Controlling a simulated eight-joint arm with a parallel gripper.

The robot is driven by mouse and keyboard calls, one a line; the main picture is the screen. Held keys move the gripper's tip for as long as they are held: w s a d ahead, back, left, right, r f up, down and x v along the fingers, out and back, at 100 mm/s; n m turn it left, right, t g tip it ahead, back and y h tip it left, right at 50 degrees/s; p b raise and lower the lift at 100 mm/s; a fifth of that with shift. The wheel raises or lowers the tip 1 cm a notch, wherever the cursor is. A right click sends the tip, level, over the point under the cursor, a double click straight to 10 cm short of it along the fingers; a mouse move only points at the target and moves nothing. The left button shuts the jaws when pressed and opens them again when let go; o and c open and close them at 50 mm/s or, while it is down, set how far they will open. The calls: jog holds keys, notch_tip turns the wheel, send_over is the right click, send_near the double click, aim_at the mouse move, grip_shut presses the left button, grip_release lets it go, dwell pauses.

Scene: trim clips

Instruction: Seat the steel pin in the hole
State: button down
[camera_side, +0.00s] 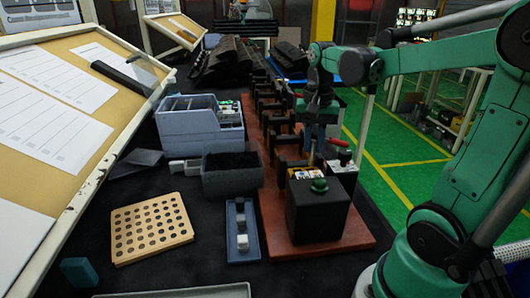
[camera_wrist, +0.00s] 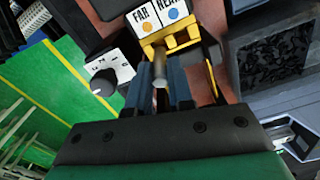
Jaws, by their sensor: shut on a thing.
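The steel pin (camera_wrist: 160,70) is a short grey cylinder between the two blue fingers of my gripper (camera_wrist: 162,92) in the wrist view. My gripper is shut on it. In the side view my gripper (camera_side: 316,135) points down over the red base, above a black box with a yellow fixture (camera_side: 300,173). A thin tan upright piece (camera_side: 311,154) shows below the fingers; I cannot tell if it is the pin. In the wrist view the yellow fixture (camera_wrist: 172,42) lies just past the pin, under a FAR/NEAR label. The pin's target hole is not clearly visible.
A wooden board with many holes (camera_side: 150,228) lies left. A grey bin of dark bits (camera_side: 232,182) and a blue-grey bin (camera_side: 200,130) stand behind. A row of dark brackets runs along the red base (camera_side: 280,240).

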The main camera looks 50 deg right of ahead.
aim_at(311, 165)
jog(key=shift+f, duration=1.95)
jog(key=c, duration=0.7)
grip_release()
jog(key=shift+r, duration=2.8)
jog(key=w+a+f+n+t, duration=0.1)
jog(key=a+f+n+t, duration=0.1)
jog(key=a+n+t, duration=0.5)
jog(key=a+n, duration=0.5)
jog(key=a, duration=0.2)
jog(key=shift+w+f, duration=0.3)
jog(key=shift+f, duration=0.05)
